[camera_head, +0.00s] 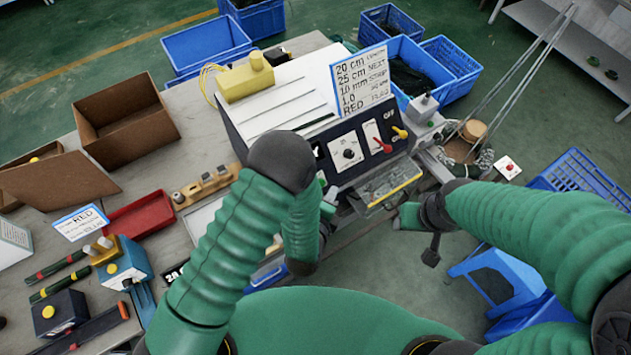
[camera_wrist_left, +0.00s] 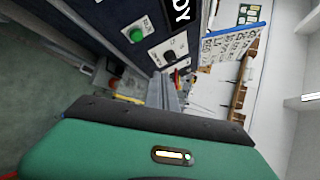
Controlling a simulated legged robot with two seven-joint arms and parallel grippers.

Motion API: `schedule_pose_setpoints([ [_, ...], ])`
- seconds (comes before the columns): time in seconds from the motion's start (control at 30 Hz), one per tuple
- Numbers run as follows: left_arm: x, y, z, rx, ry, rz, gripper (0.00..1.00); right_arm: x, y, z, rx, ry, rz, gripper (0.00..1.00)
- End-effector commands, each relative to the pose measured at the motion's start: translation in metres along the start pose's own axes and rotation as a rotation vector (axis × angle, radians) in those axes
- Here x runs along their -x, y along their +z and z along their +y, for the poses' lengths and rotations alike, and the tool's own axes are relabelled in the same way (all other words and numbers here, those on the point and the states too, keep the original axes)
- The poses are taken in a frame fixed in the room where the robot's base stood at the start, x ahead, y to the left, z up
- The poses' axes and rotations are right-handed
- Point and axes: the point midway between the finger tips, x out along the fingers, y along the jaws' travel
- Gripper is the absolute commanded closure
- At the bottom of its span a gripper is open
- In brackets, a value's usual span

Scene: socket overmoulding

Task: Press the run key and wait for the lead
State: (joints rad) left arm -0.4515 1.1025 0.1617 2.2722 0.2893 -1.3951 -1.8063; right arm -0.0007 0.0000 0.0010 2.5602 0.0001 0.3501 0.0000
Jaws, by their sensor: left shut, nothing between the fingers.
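The machine (camera_head: 290,105) has a dark front panel with a dial, red and yellow levers and a small display. In the left wrist view, a round green key (camera_wrist_left: 137,35) sits on a white label on that panel (camera_wrist_left: 150,12), beside a black knob (camera_wrist_left: 169,55). My left gripper (camera_head: 331,194) is at the panel's lower left, partly hidden by my own arm. Its closed fingers (camera_wrist_left: 165,88) show empty in the wrist view, apart from the green key in that picture. The display (camera_wrist_left: 180,12) shows the letters "DY". My right gripper (camera_head: 431,254) hangs right of the machine; its jaws are unclear.
A clear-topped tray with a yellow edge (camera_head: 392,188) juts from the machine's front. A written order card (camera_head: 362,82) stands on top. A red tray (camera_head: 140,215), cardboard box (camera_head: 125,120) and tools crowd the left bench. Blue crates (camera_head: 205,45) stand beyond.

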Motion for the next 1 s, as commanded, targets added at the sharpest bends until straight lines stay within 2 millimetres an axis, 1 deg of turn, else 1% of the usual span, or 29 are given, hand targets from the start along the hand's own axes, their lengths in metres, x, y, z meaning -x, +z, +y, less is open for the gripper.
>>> schedule_pose_setpoints([
  [0.07, -0.007, 0.000, 0.005, -0.001, 0.000, -0.002, 1.00, -0.006, 0.002, 0.000, -0.001, 0.000, 0.000, 0.50],
  [0.17, -0.017, 0.006, 0.013, -0.001, 0.002, -0.004, 1.00, -0.015, 0.003, 0.001, -0.001, 0.000, 0.000, 0.50],
  [0.4, -0.041, 0.030, 0.033, 0.004, -0.001, -0.003, 1.00, -0.034, 0.008, 0.001, -0.002, 0.001, 0.000, 0.50],
  [0.6, -0.054, 0.045, 0.044, 0.007, -0.003, 0.001, 1.00, -0.047, 0.011, 0.001, -0.001, 0.000, 0.000, 0.50],
  [0.7, -0.057, 0.046, 0.045, 0.005, -0.001, 0.001, 1.00, -0.049, 0.011, 0.000, -0.001, 0.000, 0.000, 0.50],
  [1.0, -0.060, 0.041, 0.042, -0.001, 0.000, 0.000, 1.00, -0.048, 0.011, 0.001, -0.001, 0.000, 0.000, 0.50],
])
